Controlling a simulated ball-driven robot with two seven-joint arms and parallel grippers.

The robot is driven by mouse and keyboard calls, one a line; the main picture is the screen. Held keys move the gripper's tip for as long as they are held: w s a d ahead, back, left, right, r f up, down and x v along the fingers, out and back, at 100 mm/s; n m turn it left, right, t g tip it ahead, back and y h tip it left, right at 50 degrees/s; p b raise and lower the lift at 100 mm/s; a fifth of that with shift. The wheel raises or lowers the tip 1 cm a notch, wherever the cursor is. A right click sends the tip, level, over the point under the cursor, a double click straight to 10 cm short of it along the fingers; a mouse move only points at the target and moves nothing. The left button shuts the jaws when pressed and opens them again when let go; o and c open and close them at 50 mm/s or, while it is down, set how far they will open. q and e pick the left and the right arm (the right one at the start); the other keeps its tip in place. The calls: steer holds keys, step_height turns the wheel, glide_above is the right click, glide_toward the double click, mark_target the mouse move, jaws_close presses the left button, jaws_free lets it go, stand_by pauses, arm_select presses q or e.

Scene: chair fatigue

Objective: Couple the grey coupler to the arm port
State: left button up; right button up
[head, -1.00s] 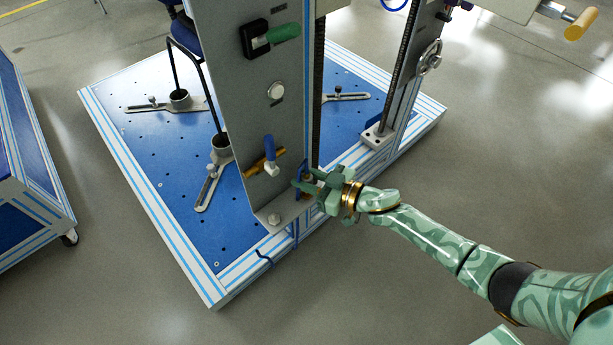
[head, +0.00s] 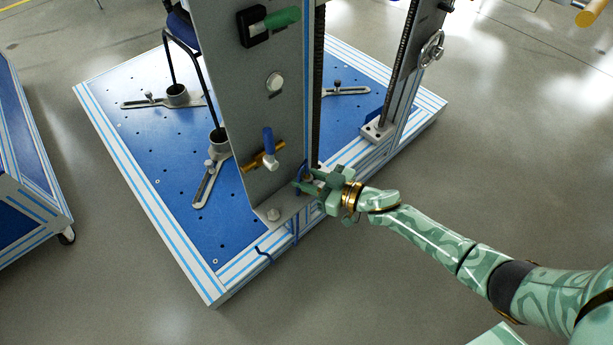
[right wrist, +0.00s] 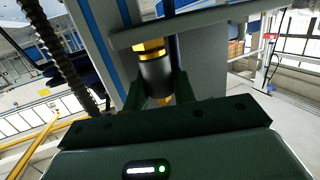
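The grey coupler (right wrist: 157,75) shows in the right wrist view as a dark grey cylinder with brass-yellow parts above and below it. My right gripper (right wrist: 161,84) has one finger on each side of it. The fingers are close to its sides, but I cannot tell whether they press on it. In the head view, my right gripper (head: 304,182) is at the lower right edge of the grey upright plate (head: 255,100), beside a blue hose, and largely hides the coupler. I cannot make out the arm port for certain. My left gripper is not in view.
A brass valve with a blue lever (head: 268,142) sits on the plate, left of my gripper. The plate stands on a blue perforated base (head: 150,140) with clamps and black rods. A second upright with a handwheel (head: 432,48) stands behind. Floor is free at right.

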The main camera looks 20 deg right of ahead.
steer(key=o, duration=0.5)
steer(key=shift+f, duration=0.1)
steer(key=p+v, duration=0.1)
steer(key=v, duration=0.1)
steer(key=p+v, duration=0.1)
steer(key=v, duration=0.1)
steer(key=p+v, duration=0.1)
steer(key=v, duration=0.2)
steer(key=shift+r, duration=0.3)
steer(key=p, duration=0.3)
glide_toward(312, 180)
steer(key=shift+f+v, duration=0.3)
steer(key=shift+v, duration=2.05)
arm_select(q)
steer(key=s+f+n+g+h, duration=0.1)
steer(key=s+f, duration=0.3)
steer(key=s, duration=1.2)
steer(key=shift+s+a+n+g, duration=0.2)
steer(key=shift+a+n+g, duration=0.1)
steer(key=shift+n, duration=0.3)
